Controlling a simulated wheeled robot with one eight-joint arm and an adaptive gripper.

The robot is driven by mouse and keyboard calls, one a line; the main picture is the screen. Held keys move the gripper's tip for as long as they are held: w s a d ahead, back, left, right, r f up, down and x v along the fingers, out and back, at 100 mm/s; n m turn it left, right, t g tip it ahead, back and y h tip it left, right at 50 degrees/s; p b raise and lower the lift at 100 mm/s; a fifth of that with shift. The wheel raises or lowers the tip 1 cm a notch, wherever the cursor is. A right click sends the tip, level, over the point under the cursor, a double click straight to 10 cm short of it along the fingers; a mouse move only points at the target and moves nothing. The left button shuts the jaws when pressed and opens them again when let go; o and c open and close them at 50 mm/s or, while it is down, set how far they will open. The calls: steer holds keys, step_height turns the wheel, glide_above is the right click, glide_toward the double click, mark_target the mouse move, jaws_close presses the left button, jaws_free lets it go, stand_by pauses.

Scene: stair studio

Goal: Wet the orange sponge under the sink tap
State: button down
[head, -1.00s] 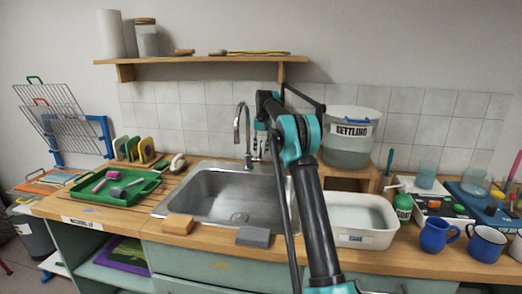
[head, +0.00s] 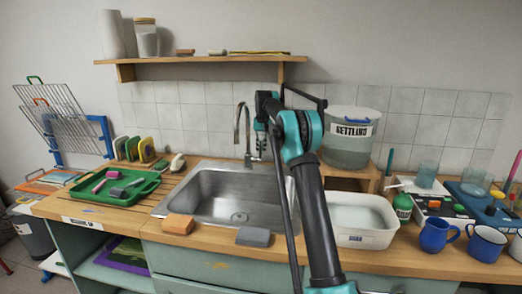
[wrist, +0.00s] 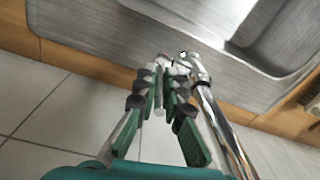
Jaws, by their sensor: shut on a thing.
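The orange sponge (head: 178,224) lies on the wooden counter at the front left corner of the steel sink (head: 206,197). The chrome tap (head: 237,130) stands at the back of the sink, with its spout arching over the basin. My gripper (head: 261,154) is just right of the tap, low by its base. In the wrist view my gripper (wrist: 172,68) is shut on the small tap lever, mostly hidden between the fingers, close beside the chrome tap pipe (wrist: 222,130). No running water is visible, and the basin looks empty.
A grey block (head: 253,237) lies on the front counter edge. A white tub (head: 356,236) and a settling bucket (head: 350,150) stand right of the sink. A green tray (head: 110,197) with tools is at left. A shelf (head: 200,60) hangs above.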

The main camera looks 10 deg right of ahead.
steer(key=shift+s+a+t, duration=0.1)
steer(key=shift+s+t, duration=0.15)
steer(key=shift+t, duration=0.15)
steer(key=c, duration=1.6)
jaws_free()
steer(key=r, duration=0.4)
steer(key=s+r, duration=0.1)
steer(key=r, duration=0.6)
steer(key=shift+s+r, duration=0.3)
steer(key=shift+r, duration=0.1)
